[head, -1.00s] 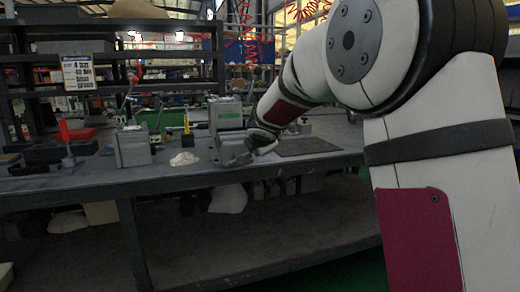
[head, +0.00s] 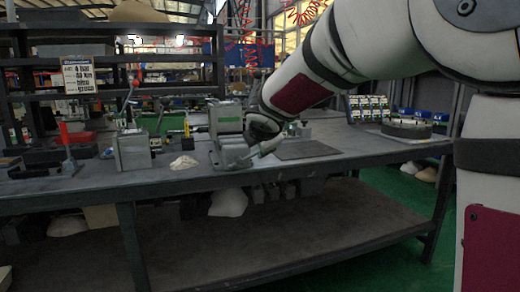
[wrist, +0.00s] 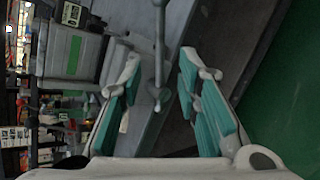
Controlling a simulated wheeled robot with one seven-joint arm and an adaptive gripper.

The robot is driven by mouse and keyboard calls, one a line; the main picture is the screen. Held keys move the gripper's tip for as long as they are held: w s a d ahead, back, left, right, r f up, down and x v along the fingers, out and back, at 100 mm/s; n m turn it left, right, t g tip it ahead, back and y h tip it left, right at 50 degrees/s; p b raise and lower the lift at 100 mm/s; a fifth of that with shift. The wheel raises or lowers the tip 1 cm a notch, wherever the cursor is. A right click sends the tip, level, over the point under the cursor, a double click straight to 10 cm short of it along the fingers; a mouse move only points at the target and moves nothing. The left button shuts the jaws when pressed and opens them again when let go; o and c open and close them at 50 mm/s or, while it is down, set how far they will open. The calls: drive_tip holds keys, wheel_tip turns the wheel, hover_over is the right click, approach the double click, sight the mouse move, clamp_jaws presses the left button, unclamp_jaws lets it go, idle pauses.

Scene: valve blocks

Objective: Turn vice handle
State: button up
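The grey vice (head: 226,122) stands at the table's front edge in the head view, just left of my gripper. In the wrist view its grey block (wrist: 72,48) is at the upper left. The vice handle (wrist: 159,28) is a thin grey bar with a rounded end, and it runs down between my fingers. My gripper (wrist: 158,62) is open, with one teal-padded finger on each side of the bar. Gaps show on both sides, so neither finger appears to touch it. In the head view my wrist hides part of the gripper.
The grey workbench (head: 330,160) runs across the head view. A second grey block (head: 132,150) and a whitish lump (head: 184,162) are left of the vice. A dark flat plate (head: 303,149) lies to the right. Shelves stand behind. Green floor shows at the right.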

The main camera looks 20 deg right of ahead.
drive_tip(key=shift+v, duration=1.5)
drive_tip(key=s+d+f+m+g+h, duration=0.1)
drive_tip(key=s+d+f+m+g, duration=0.15)
drive_tip(key=s+m, duration=0.6)
drive_tip(key=s+d+f+m+g, duration=0.2)
drive_tip(key=s+m+g, duration=0.1)
drive_tip(key=s, duration=1)
drive_tip(key=s+a+f+m+g+y, duration=0.1)
drive_tip(key=s+a+f+m+g, duration=0.15)
drive_tip(key=s, duration=0.65)
drive_tip(key=s+a+f+m+g+y, duration=0.1)
drive_tip(key=s+a+f+m+y, duration=0.2)
drive_tip(key=s, duration=0.6)
drive_tip(key=s+a+f+m+g, duration=0.2)
drive_tip(key=s+f+m, duration=0.25)
drive_tip(key=s, duration=0.45)
wheel_tip(320, 180, up, 36)
drive_tip(key=t+p, duration=0.3)
drive_tip(key=p, duration=3.1)
drive_tip(key=shift+w+n+t, duration=0.3)
drive_tip(key=shift+n, duration=0.15)
